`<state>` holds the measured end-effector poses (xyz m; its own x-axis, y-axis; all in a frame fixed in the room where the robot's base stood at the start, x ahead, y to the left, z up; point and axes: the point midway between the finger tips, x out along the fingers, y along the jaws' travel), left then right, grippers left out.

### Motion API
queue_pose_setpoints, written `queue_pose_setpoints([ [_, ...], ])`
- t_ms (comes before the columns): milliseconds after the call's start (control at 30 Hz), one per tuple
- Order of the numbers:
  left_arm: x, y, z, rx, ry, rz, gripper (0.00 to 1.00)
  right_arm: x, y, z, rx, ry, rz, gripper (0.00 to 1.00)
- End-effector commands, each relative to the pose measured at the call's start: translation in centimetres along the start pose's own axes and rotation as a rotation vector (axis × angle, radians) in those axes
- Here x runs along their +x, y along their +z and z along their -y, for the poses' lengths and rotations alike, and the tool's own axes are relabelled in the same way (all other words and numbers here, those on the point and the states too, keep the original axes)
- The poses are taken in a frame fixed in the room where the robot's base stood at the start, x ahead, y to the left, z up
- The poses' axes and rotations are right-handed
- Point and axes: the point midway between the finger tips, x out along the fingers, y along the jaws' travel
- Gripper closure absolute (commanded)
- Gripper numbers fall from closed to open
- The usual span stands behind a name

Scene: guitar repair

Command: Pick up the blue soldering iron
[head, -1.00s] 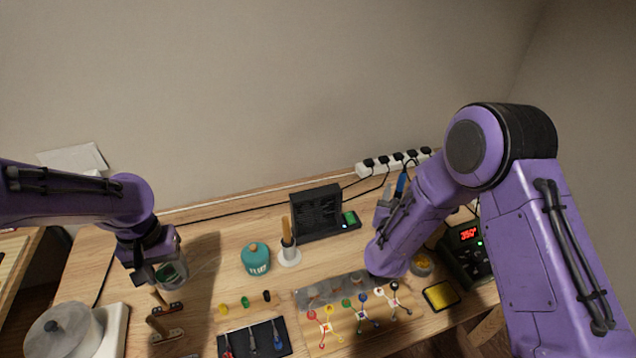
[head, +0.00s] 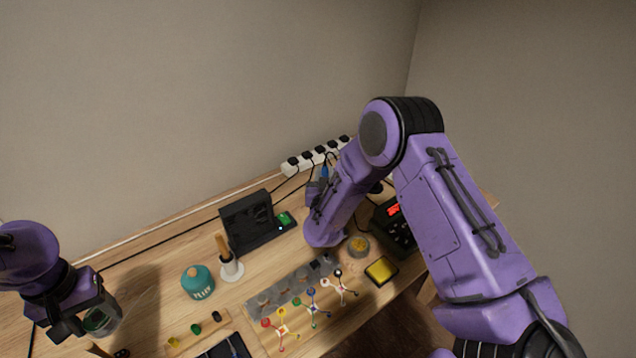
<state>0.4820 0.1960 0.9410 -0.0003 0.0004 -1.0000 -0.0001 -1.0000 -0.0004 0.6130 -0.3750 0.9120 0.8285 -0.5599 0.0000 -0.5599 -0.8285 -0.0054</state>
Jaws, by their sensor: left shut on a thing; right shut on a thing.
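The blue soldering iron (head: 325,172) stands at the back of the bench, just in front of the power strip. Only a short blue part of it shows. My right gripper (head: 319,188) is at the iron and shut on it; the fingers are small and partly hidden by my arm. My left gripper (head: 88,314) is at the lower left, shut on a clear jar (head: 104,319) with something green in it.
A soldering station (head: 397,228) with a red display stands right of my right forearm. A black fan box (head: 254,220), a teal pot (head: 197,281) and a brush holder (head: 230,268) stand mid-bench. A yellow sponge (head: 381,270) lies near the front edge. The power strip (head: 315,157) runs along the wall.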

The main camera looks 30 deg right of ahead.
Motion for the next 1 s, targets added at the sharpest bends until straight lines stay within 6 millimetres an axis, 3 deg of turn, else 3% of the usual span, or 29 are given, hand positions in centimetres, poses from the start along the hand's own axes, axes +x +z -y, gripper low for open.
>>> queue_pose_setpoints([
  [167, 0.2, 0.0, 0.0, 0.0, 0.0, 0.0, 0.76, 0.0, -1.0, 0.0, 0.001, 0.0, -0.002, 1.0],
  [600, 1.1, 0.0, 0.0, 0.0, 0.0, 0.0, 0.76, 0.0, -8.6, 0.1, 0.002, 0.001, -0.003, 1.0],
  [800, 1.2, 0.0, 0.0, 0.0, 0.0, 0.0, 0.76, 0.0, -10.0, 0.0, -0.001, 0.0, 0.0, 1.0],
  [1000, 1.2, 0.0, 0.0, 0.0, 0.0, 0.0, 0.76, 0.0, -10.0, 0.0, -0.001, 0.0, 0.0, 1.0],
])
